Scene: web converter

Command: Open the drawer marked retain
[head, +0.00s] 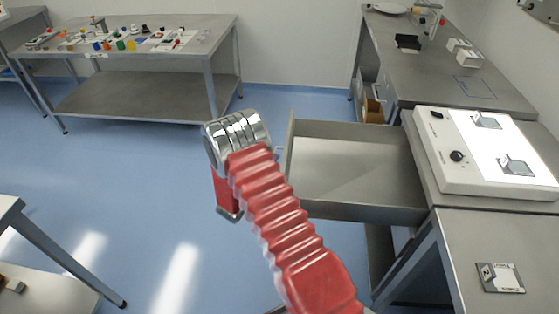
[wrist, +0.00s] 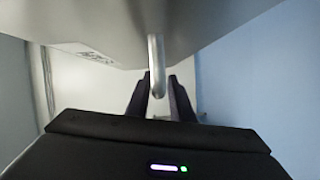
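A grey metal drawer (head: 352,203) stands pulled out from the bench at the right, its inside bare as far as I can see. My gripper (wrist: 160,85) is at the drawer's outer front; in the head view my red-sleeved arm and metal wrist hide the fingers. In the wrist view a bar handle (wrist: 156,60) on the drawer front (wrist: 205,25) reaches between my two dark fingers. The fingers are apart, one on each side of the bar, with a narrow gap showing. A small label (wrist: 83,51) on the front is too blurred to read.
A white light box (head: 455,170) sits on the bench beside the drawer. A table (head: 150,50) with several small parts stands at the back left. Another table (head: 45,245) edges in at the lower left. Blue floor (head: 160,200) is clear left of the drawer.

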